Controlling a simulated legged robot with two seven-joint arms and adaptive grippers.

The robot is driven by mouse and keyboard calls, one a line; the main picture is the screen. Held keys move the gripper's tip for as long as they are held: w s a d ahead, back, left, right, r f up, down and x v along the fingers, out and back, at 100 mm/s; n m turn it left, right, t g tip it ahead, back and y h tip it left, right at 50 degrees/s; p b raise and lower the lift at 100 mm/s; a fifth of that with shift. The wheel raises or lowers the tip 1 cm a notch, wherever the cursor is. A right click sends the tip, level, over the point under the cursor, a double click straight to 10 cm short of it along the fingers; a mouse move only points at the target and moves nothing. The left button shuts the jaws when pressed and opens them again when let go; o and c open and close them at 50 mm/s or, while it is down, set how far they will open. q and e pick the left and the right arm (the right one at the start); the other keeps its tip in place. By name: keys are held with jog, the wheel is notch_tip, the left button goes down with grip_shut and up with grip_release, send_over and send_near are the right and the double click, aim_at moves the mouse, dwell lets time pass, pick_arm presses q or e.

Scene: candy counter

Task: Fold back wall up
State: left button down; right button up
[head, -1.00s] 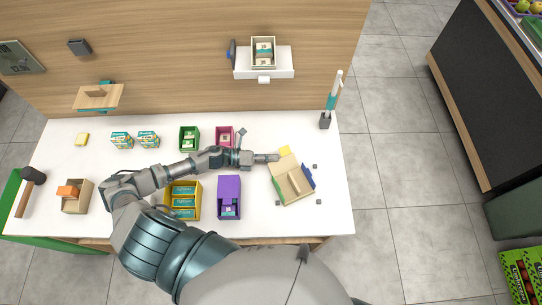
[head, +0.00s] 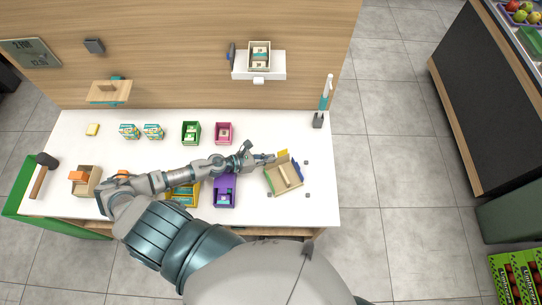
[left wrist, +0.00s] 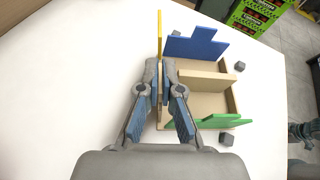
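A tan box (head: 284,184) with a wooden divider lies on the right of the white counter, and it also shows in the left wrist view (left wrist: 212,97). Its yellow wall (left wrist: 160,35) stands edge-on to the left wrist camera and appears raised. Its blue wall (left wrist: 196,45) shows a stepped top edge, and its green wall (left wrist: 220,120) is on the near side. My left gripper (left wrist: 161,72) is nearly closed, with the yellow wall between its fingertips; the exact contact is partly hidden. It also shows in the head view (head: 268,159).
Small grey blocks (left wrist: 226,139) stand around the box. A purple bin (head: 224,190) is to its left, partly under my left arm. A pink bin (head: 223,133) and green bin (head: 190,133) stand behind.

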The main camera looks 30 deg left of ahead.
pick_arm(q)
jog(key=shift+s+a+f+m+p, duration=0.1)
jog(key=shift+s+f+m+p, duration=0.2)
jog(key=shift+s, duration=0.1)
jog(key=shift+d+y, duration=0.25)
jog(key=shift+y, duration=0.05)
jog(key=shift+s+d, duration=0.15)
jog(key=shift+d, duration=0.7)
jog(key=c, duration=1.8)
grip_release()
jog(key=shift+a, duration=0.25)
jog(key=o, duration=0.4)
jog(key=shift+a, duration=0.15)
jog(key=shift+o, duration=0.2)
jog(key=shift+w+a, duration=0.15)
jog(key=shift+w, duration=0.05)
jog(key=shift+r, duration=0.1)
jog(key=shift+s+r, duration=0.2)
jog(key=shift+s, duration=0.2)
jog(key=v, duration=1.1)
jog(key=shift+a+f, duration=0.25)
pick_arm(e)
jog(key=shift+d+r, duration=0.3)
jog(key=shift+r, duration=0.35)
